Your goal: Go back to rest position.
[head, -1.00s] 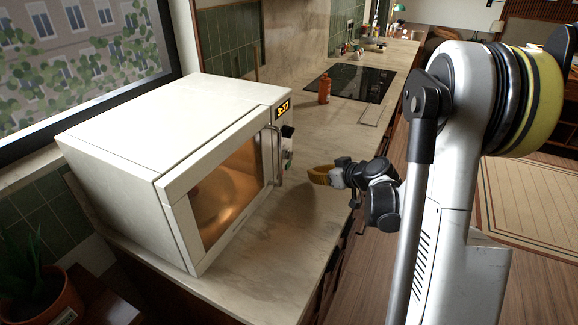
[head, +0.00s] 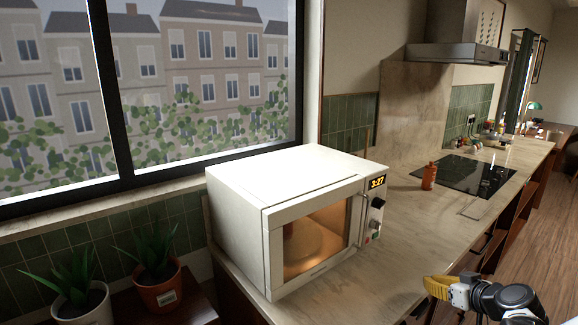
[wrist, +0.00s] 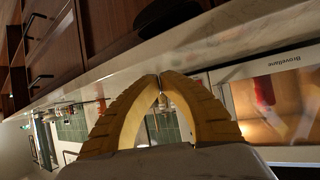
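My gripper (head: 437,287) has yellow fingers and shows at the lower right of the head view, in front of the counter's edge and right of the microwave. In the wrist view, the two yellow fingertips (wrist: 160,77) meet with nothing visible between them. The white microwave (head: 300,195) stands on the counter with its door closed, its window lit orange and its clock showing. Part of it also appears, tilted, at the right of the wrist view (wrist: 300,76). Most of my arm is outside the head view.
The marble counter (head: 385,265) runs back to the right, with an orange bottle (head: 429,176) and a black cooktop (head: 466,176) on it. Two potted plants (head: 158,286) stand at the lower left. Open wood floor (head: 520,233) lies right of the counter.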

